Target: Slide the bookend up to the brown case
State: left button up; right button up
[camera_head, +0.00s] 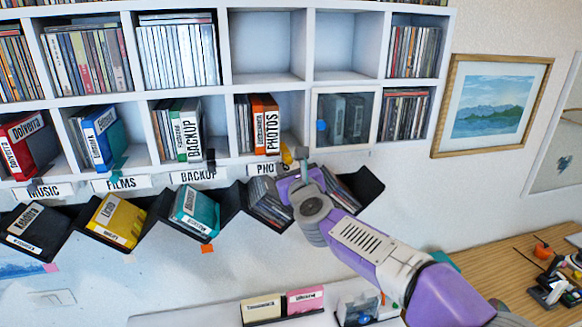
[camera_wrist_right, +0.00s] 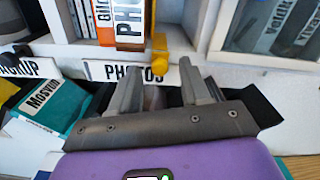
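The yellow bookend (camera_head: 286,154) stands at the front of the PHOTOS compartment, right of the cases; it also shows in the right wrist view (camera_wrist_right: 158,47). The brown case, orange-brown with a white PHOTOS label (camera_head: 271,130), stands upright left of it. It shows cut off at the top of the right wrist view (camera_wrist_right: 130,40). My right gripper (camera_head: 293,161) is just below and in front of the shelf edge. In the right wrist view its fingers (camera_wrist_right: 160,68) are apart, with the bookend's lower end seen between them; I cannot tell about contact. My left gripper is not in view.
A glass-fronted compartment (camera_head: 345,118) is to the right of the PHOTOS compartment. The PHOTOS label strip (camera_wrist_right: 130,72) is on the shelf edge. Below, a zigzag dark rack (camera_head: 155,222) holds discs close under my right gripper. Two upper compartments are empty.

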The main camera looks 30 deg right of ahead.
jog(key=b+v, duration=0.1)
jog(key=v, duration=0.6)
jog(key=shift+s, duration=0.25)
jog(key=shift+a, duration=0.1)
dwell(0.4)
